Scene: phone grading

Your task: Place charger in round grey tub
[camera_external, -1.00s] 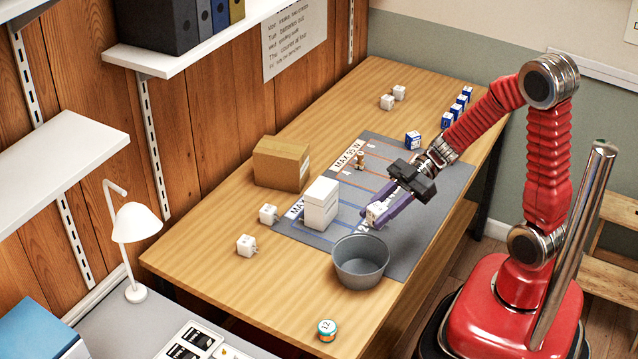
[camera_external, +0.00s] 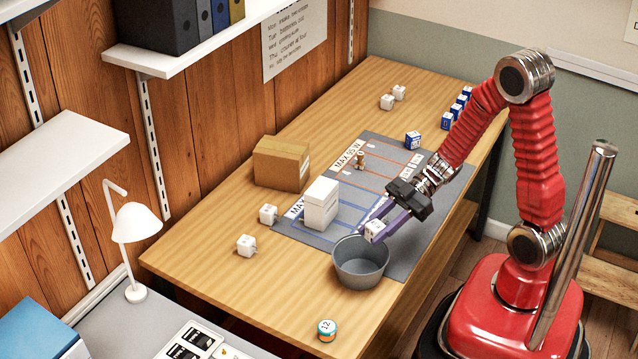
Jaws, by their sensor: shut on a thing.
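A small white charger (camera_external: 375,231) is held between the purple fingers of my gripper (camera_external: 380,222). My gripper is shut on it. In the external view the charger appears over the far right rim of the round grey tub (camera_external: 361,277). The tub stands upright at the near edge of the grey mat, and the part of its inside that shows looks empty. The exact height of the charger above the rim cannot be told.
A white box (camera_external: 321,205) stands on the grey mat (camera_external: 447,187) left of the tub. A cardboard box (camera_external: 282,163) sits behind it. Other white chargers (camera_external: 246,245) lie at the left. A small round tin (camera_external: 327,330) stands near the front edge. Blue boxes (camera_external: 412,140) stand farther back.

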